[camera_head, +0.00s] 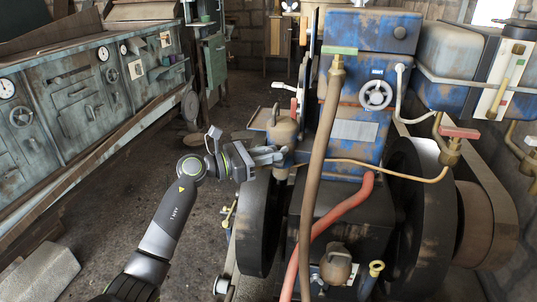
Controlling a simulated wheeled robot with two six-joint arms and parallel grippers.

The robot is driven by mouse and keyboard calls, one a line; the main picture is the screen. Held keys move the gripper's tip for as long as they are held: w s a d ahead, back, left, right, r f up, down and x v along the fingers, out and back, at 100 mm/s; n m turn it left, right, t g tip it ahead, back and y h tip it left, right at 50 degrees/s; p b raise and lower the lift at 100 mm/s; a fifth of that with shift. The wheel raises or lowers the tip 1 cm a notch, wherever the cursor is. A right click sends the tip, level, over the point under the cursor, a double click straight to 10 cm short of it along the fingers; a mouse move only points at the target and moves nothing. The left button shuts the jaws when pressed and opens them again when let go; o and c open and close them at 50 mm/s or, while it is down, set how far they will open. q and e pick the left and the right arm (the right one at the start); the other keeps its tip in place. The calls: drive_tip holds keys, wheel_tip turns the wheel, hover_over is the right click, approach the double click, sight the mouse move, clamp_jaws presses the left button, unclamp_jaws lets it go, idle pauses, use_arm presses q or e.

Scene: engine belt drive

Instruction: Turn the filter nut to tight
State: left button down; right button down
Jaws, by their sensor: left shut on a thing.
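A tan, rounded filter housing (283,131) stands at the left side of the blue engine. My left gripper (277,156) reaches in from the left, just below the housing, with its fingers pointing right. It is shut on the filter nut, which is mostly hidden by the fingers, so I cannot tell how the nut is turned. My right gripper is not in view.
A brown pipe (322,170) rises close to the right of my gripper, and a red hose (330,222) curves below. A large dark wheel (257,222) is under my gripper.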

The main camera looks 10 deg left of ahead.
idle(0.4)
use_arm(q)
drive_tip(key=c, duration=1.3)
unclamp_jaws()
drive_tip(key=b+v, duration=0.3)
drive_tip(key=v, duration=1.4)
drive_tip(key=shift+s+a, duration=0.1)
drive_tip(key=shift+a, duration=0.1)
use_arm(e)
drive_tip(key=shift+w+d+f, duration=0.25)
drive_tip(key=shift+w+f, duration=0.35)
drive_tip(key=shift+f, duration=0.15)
